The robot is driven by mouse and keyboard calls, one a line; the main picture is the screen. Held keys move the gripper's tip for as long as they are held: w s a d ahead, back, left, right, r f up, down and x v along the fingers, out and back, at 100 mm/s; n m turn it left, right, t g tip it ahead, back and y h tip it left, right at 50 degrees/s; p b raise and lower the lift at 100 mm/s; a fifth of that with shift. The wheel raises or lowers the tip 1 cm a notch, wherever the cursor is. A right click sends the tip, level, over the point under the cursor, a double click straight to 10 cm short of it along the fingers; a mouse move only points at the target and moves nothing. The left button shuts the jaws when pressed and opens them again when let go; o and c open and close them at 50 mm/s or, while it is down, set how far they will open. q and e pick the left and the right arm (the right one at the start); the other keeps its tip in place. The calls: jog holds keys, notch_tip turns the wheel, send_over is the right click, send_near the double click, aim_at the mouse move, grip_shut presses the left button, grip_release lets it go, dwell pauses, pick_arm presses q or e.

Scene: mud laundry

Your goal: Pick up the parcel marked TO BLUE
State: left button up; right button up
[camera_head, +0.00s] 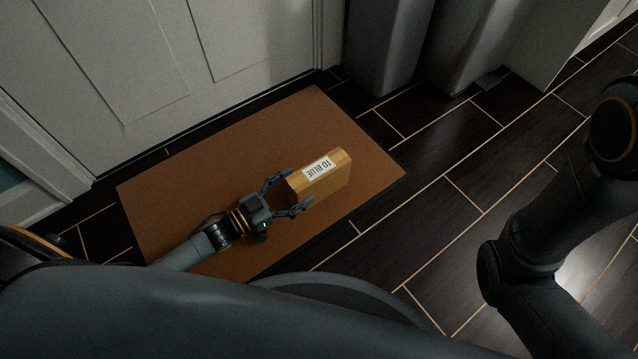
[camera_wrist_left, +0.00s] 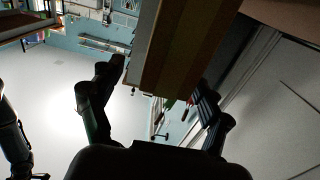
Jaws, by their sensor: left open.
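The parcel (camera_head: 334,178) is a small tan cardboard box with a white label reading TO BLUE on its top. It sits on the brown doormat (camera_head: 240,130). My left gripper (camera_head: 290,191) is open, with its fingers at the near left end of the parcel, one on each side. I cannot tell whether the fingers touch it. In the left wrist view the parcel (camera_wrist_left: 178,50) reaches in between the open fingers (camera_wrist_left: 160,88). My right gripper is out of view; only part of my right arm shows at the right of the head view.
A white panelled door (camera_head: 170,60) stands behind the mat. Grey upright forms (camera_head: 390,45) stand on the floor at the top, right of the door. The dark tiled floor (camera_head: 430,220) right of the mat is clear up to my right arm.

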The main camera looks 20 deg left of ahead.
aim_at(314, 174)
pick_arm(q)
jog(key=shift+w+d+f, duration=0.1)
jog(key=shift+w+d, duration=0.25)
jog(key=shift+w, duration=0.15)
jog(key=b+x, duration=0.4)
jog(key=shift+w+f, duration=0.3)
jog(key=shift+w, duration=0.1)
jog(key=shift+w+d+r, duration=0.1)
jog(key=shift+w+r, duration=0.05)
jog(key=shift+w, duration=0.05)
jog(key=shift+c, duration=0.2)
jog(key=shift+r, duration=0.1)
jog(key=c, duration=1.4)
jog(key=shift+o, duration=0.2)
